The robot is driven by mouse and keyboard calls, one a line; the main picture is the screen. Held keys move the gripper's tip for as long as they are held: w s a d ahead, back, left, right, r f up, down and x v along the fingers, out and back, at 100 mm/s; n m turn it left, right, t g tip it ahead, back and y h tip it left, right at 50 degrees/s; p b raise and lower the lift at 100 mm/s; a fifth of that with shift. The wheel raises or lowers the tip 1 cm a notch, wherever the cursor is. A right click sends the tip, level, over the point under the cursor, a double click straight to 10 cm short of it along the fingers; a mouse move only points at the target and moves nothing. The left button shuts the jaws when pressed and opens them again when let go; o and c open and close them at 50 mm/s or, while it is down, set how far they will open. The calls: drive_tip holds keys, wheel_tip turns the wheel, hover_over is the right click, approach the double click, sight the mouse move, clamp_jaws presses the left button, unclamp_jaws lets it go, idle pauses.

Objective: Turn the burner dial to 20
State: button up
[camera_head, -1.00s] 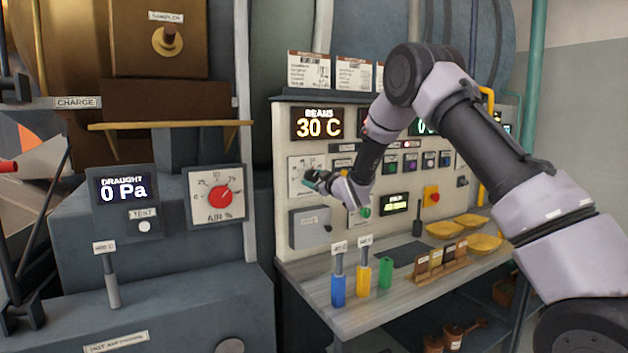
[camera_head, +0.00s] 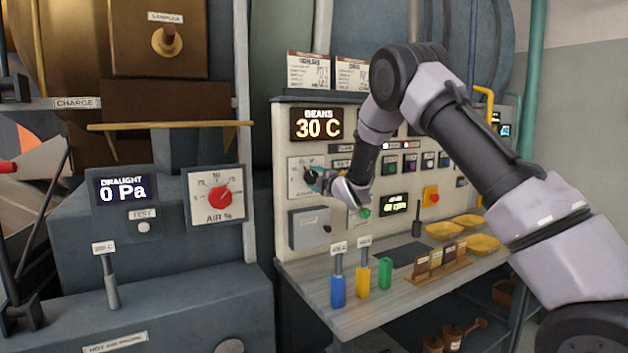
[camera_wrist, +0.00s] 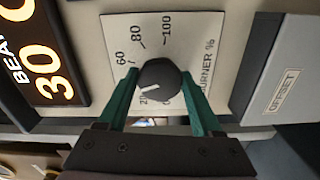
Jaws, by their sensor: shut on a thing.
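The burner dial (camera_wrist: 159,78) is a round black knob with a white pointer line, on a white plate marked "BURNER %" in the wrist view. The 60, 80 and 100 marks show clear of it, and a "20" is partly visible by the knob's lower left. The pointer line is turned to the lower left, towards that 20. My gripper (camera_wrist: 160,88) is shut on the knob, one green finger on each side. In the head view the gripper (camera_head: 320,184) is at the dial plate (camera_head: 296,186), and my wrist hides part of it.
The "BEANS 30 C" display (camera_head: 318,125) is above the dial. A grey box (camera_head: 309,229) is below it. The bench (camera_head: 310,283) holds blue, yellow and green handled tools, yellow bowls (camera_head: 446,231) and a wooden rack. The red AIR % dial (camera_head: 219,197) is to the left.

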drive_tip(key=n, duration=0.3)
drive_tip(key=shift+n, duration=0.4)
drive_tip(key=n, duration=0.4)
drive_tip(key=shift+n, duration=0.3)
drive_tip(key=o, duration=1.3)
drive_tip(key=shift+o, duration=0.2)
drive_tip(key=v, duration=1)
drive_tip(key=shift+s+d, duration=0.25)
drive_tip(key=shift+s, duration=0.1)
